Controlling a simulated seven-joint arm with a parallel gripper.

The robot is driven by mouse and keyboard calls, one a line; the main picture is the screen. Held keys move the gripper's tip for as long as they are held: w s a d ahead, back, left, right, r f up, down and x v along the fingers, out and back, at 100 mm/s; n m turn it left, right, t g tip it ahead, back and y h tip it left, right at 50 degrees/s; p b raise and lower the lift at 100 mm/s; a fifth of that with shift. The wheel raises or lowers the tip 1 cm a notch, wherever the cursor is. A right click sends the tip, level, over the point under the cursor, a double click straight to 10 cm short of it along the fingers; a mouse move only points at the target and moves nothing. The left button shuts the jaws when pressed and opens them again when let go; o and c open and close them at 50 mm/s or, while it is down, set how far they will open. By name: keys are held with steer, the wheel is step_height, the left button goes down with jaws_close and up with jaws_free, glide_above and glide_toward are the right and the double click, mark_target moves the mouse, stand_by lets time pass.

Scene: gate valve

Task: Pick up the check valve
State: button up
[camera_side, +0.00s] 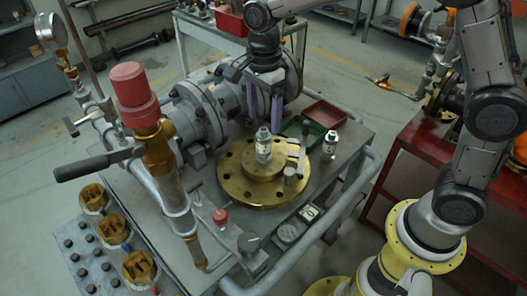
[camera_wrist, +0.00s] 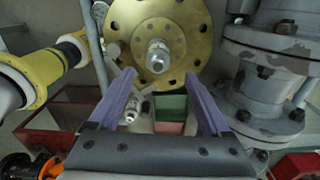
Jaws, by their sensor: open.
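A small silver cylindrical fitting (camera_side: 263,146) with a dark-marked band stands upright on the hub of a brass flange (camera_side: 236,188). A similar silver fitting (camera_side: 329,146) stands on the bench top to the right of the flange. I cannot tell for sure which one is the check valve. In the wrist view one fitting (camera_wrist: 158,58) is on the flange (camera_wrist: 178,14), and the other (camera_wrist: 131,112) shows beside the left finger. My gripper (camera_side: 265,116) points down above the flange fitting, its two purple fingers apart. It also shows open and empty in the wrist view (camera_wrist: 159,73).
Green (camera_side: 303,132) and red (camera_side: 326,114) trays lie behind the flange. A large grey flanged valve body (camera_side: 205,108) stands close on the left. A silver lever (camera_side: 303,143) stands near the flange.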

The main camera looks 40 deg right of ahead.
mark_target(263, 140)
steer(key=shift+s+a+f, duration=0.1)
steer(key=shift+f, duration=1.85)
steer(key=shift+s+a+f, duration=0.1)
steer(key=shift+f, duration=1.85)
jaws_close()
steer(key=shift+w+r, duration=0.1)
